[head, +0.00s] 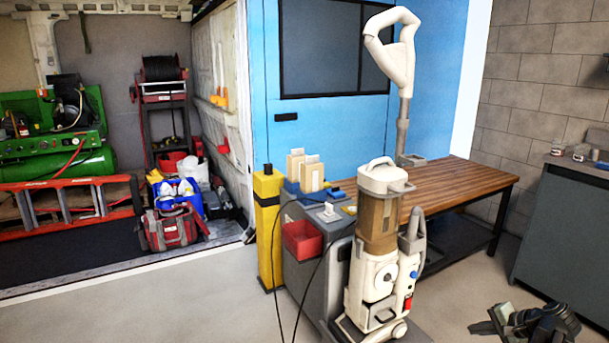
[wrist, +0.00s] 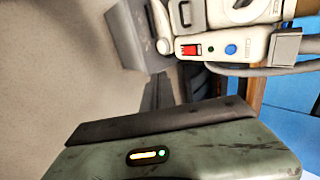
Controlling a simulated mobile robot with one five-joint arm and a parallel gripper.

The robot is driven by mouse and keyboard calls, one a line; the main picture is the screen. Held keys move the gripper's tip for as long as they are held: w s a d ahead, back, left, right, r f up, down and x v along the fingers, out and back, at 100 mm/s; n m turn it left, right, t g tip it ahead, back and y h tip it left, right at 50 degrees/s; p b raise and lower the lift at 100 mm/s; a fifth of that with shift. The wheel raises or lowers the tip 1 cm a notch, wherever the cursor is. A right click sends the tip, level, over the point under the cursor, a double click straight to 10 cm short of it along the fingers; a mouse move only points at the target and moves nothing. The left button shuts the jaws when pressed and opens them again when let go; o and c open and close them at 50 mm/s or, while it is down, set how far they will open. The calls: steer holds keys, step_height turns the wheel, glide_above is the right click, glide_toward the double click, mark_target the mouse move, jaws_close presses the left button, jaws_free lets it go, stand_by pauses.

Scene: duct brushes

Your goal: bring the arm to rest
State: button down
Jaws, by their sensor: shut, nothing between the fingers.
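My gripper (head: 490,324) shows at the bottom right of the head view, low over the floor and to the right of the white upright vacuum machine (head: 380,250). In the wrist view the dark green gripper body, with a small lit strip and a green light, fills the bottom, and the dark fingers (wrist: 158,92) point up the picture. The fingers are shut and hold nothing. The machine also shows at the top of the wrist view (wrist: 225,48), turned on its side, with a red switch and a blue button. My gripper looks apart from it.
A wooden-topped bench (head: 450,185) stands behind the machine. A grey cart with a red bin (head: 302,240) and a yellow post (head: 267,220) stand left of it. A grey cabinet (head: 565,240) is at the right. Floor between machine and cabinet is mostly clear.

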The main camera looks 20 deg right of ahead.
steer(key=w+a+f+n+g+y, duration=0.1)
steer(key=w+a+n+y, duration=0.15)
steer(key=w+a, duration=0.95)
steer(key=w+a+n+g+y, duration=0.15)
steer(key=w+a+n, duration=0.45)
steer(key=a, duration=1)
steer(key=s+a+f+n+g+h, duration=0.1)
steer(key=a+f+n+g+h, duration=0.15)
steer(key=a, duration=1.15)
steer(key=s+a+f+n+g+h, duration=0.1)
steer(key=a+f+n+g, duration=0.25)
steer(key=a, duration=1.15)
steer(key=s+d+r+n+h+p, duration=0.2)
steer(key=d+r+p, duration=0.1)
steer(key=d, duration=0.2)
step_height(320, 180, up, 31)
steer(key=p, duration=3)
steer(key=shift+w+a+r+p, duration=0.15)
steer(key=shift+w+a+p, duration=0.15)
steer(key=shift+p, duration=0.1)
